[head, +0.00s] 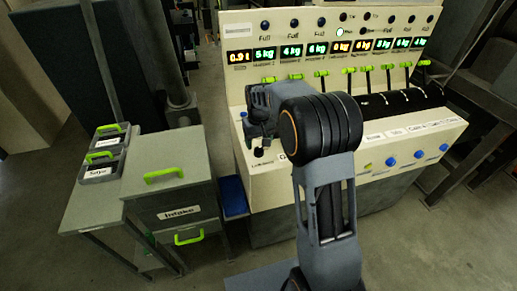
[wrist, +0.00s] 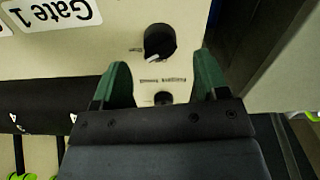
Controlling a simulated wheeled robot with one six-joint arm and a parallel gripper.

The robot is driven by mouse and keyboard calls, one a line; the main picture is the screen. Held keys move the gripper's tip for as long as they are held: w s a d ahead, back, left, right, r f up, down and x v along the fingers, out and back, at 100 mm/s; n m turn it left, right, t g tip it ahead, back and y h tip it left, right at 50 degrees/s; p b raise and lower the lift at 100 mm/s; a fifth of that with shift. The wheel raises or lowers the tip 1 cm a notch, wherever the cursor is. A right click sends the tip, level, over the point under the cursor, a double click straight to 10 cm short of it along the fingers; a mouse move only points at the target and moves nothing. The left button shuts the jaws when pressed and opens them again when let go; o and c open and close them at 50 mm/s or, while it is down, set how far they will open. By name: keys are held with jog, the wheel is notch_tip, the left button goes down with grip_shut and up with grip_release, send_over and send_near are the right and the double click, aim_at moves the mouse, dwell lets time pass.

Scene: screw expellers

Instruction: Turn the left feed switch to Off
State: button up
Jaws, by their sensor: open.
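A black rotary switch (wrist: 159,42) with a white pointer sits on the cream panel in the wrist view, probably the left feed switch. Its pointer is towards the lower left of the picture; the small print beside it is too small to read. A smaller black knob (wrist: 163,98) shows between the fingers, nearer the palm. My gripper (wrist: 163,72) is open and empty, with one green fingertip on each side below the rotary switch and apart from it. In the head view my gripper (head: 258,112) is over the left end of the console, and my arm hides the switch there.
The cream console (head: 300,178) has lit displays, a row of green-tipped levers (head: 320,74) and blue buttons (head: 391,163). A "Gate 1" label (wrist: 57,10) appears upside down beside the switch. A grey Intake cabinet (head: 180,190) and trays (head: 102,155) stand left of the console.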

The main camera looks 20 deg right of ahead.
aim_at(259, 148)
jog(key=shift+f, duration=2.05)
jog(key=shift+c, duration=0.2)
jog(key=c, duration=0.9)
